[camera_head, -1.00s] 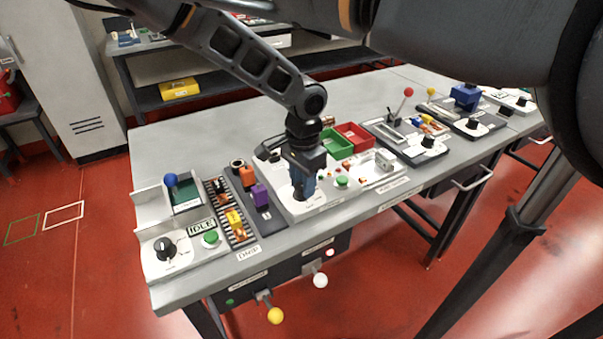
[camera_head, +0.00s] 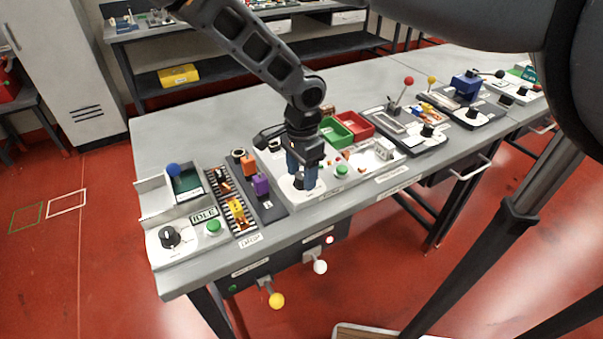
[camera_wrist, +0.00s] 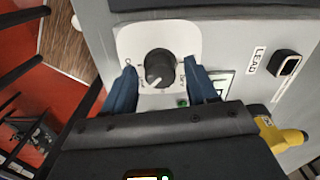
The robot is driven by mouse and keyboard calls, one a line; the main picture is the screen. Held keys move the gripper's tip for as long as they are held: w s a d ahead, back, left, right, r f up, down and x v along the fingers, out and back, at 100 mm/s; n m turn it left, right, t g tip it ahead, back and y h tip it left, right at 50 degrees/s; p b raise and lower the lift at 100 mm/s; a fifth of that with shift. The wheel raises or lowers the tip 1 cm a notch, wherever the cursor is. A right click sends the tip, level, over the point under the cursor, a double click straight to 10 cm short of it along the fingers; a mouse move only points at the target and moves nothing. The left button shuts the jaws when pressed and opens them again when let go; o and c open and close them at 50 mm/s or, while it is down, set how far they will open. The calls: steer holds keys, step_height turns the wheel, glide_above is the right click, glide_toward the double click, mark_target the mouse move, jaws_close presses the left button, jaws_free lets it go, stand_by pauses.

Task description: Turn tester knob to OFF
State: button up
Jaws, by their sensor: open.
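A round black knob (camera_wrist: 159,65) with a white pointer mark sits on a white plate (camera_wrist: 187,38) in the wrist view. The pointer is toward the lower left; the small print around it is too small to read. My gripper (camera_wrist: 163,80) is open, with one blue finger on each side of the knob and visible gaps between. In the head view, my gripper (camera_head: 303,178) points down over the white panel (camera_head: 322,200) at the front of the bench, around the black knob (camera_head: 299,183). Whether the fingers touch the plate cannot be told.
Left of the panel are a purple block (camera_head: 261,185), an orange block (camera_head: 248,166) and another black knob (camera_head: 170,237) beside an IDLE display (camera_head: 204,214). A green button (camera_head: 342,170) and green and red bins (camera_head: 336,131) are close on the right.

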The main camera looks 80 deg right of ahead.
mark_target(302, 175)
steer(key=shift+r, duration=1.75)
